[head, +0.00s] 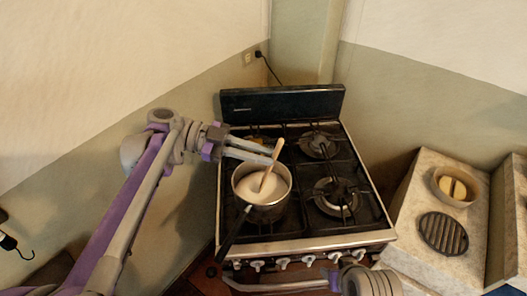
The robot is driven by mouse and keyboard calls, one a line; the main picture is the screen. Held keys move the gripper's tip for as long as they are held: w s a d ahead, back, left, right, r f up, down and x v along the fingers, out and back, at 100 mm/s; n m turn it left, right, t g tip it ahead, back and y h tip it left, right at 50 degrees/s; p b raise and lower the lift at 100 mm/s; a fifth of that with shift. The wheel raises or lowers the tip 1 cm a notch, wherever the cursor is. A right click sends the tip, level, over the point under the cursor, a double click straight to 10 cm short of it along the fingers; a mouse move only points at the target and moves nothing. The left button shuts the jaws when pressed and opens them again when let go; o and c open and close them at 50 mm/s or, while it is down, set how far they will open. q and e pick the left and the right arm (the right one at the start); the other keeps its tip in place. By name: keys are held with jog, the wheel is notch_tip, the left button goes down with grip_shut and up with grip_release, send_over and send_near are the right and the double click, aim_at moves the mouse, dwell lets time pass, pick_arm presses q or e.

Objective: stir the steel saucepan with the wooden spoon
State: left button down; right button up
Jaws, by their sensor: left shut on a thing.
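The steel saucepan (270,211) stands on the front left burner of the stove, its black handle pointing toward the lower left. It holds a white content (272,185). The wooden spoon (266,178) leans in the pan, its lower end in the white content and its upper end above the rim. My left gripper (271,156) reaches in from the left and is shut on the spoon's upper part, above the pan. My right arm shows at the bottom edge, in front of the stove; whether its gripper is open or shut is unclear.
The black stove (302,225) has other burners, which are bare. A stone counter (409,232) at the right holds a round dark grate (443,234) and a tan bowl (456,186) with something yellowish in it. Walls stand behind and at the left.

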pick_arm(q)
notch_tip(320, 180, up, 8)
jog(key=s+d+p, duration=0.1)
jog(key=s+p, duration=0.1)
jog(key=p, duration=0.2)
jog(key=shift+s+p, duration=0.3)
jog(key=shift+p, duration=0.05)
pick_arm(e)
jog(key=w+r, duration=0.3)
jog(key=r, duration=0.3)
jog(key=shift+r+t, duration=0.4)
pick_arm(q)
jog(key=shift+s+d, duration=0.1)
notch_tip(320, 180, up, 5)
jog(key=shift+r+p, duration=0.1)
jog(key=shift+p, duration=0.4)
pick_arm(e)
jog(key=shift+w+r, duration=0.4)
jog(key=shift+r, duration=0.4)
jog(key=shift+w, duration=0.1)
